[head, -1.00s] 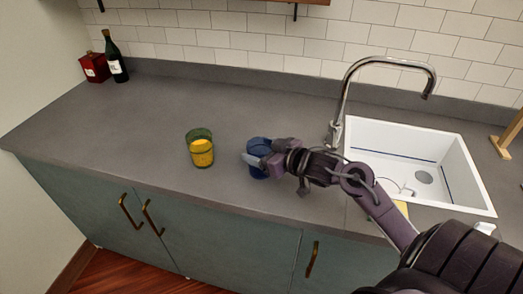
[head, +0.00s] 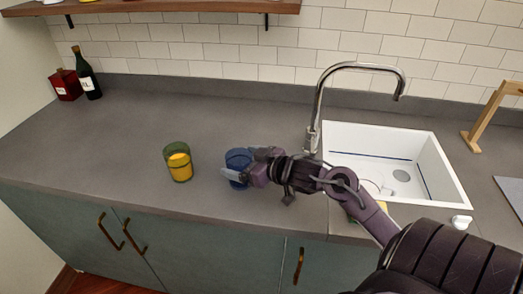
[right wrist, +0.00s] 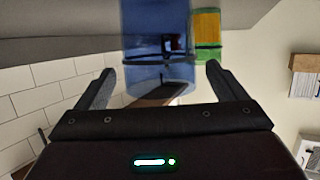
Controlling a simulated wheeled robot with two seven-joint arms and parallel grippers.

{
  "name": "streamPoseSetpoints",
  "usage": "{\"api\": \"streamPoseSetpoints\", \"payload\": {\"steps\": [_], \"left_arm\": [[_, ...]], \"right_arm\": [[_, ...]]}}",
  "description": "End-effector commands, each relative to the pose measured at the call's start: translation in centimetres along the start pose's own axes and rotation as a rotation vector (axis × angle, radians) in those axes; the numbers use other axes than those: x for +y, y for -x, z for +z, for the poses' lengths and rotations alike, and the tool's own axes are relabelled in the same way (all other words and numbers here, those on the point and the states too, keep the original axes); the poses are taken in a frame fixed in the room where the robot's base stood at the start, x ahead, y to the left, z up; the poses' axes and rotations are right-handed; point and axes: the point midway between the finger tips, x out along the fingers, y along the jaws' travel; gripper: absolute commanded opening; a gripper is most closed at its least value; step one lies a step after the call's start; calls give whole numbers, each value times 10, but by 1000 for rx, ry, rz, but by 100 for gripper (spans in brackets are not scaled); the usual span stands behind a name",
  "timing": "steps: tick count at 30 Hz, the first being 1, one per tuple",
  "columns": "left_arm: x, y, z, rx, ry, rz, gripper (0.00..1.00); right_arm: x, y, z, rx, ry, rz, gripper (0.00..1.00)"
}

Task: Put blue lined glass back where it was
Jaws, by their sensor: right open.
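The blue lined glass (head: 238,158) stands upright on the grey counter, right of a green glass with yellow contents (head: 178,163). My right gripper (head: 245,166) is open at the blue glass, with one finger on its near side. In the right wrist view, the translucent blue glass (right wrist: 158,45) shows between and beyond the spread fingers (right wrist: 157,82). Gaps show between the glass and the fingers there. The green and yellow glass (right wrist: 207,32) shows behind it. My left gripper is out of view.
A white sink (head: 437,165) with a chrome faucet (head: 318,100) is to the right. A dark bottle (head: 88,75) and a red box (head: 66,84) stand at the back left. A wooden shelf (head: 150,7) hangs above.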

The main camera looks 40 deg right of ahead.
Motion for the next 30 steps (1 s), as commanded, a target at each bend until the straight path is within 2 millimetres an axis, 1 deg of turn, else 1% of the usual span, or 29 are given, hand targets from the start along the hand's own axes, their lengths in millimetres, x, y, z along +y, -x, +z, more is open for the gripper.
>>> {"api": "streamPoseSetpoints", "payload": {"steps": [9,12,15,18,21,30], "left_arm": [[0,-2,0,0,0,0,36],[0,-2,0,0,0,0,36],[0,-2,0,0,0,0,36],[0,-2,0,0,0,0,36],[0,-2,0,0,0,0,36],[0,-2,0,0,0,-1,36]], "right_arm": [[0,65,2,-3,0,1,91],[-1,83,1,-4,0,0,91],[0,96,1,-2,0,0,91],[0,104,0,-2,0,0,91],[-1,107,0,-1,1,-1,91],[0,107,0,-1,1,-1,91]]}}
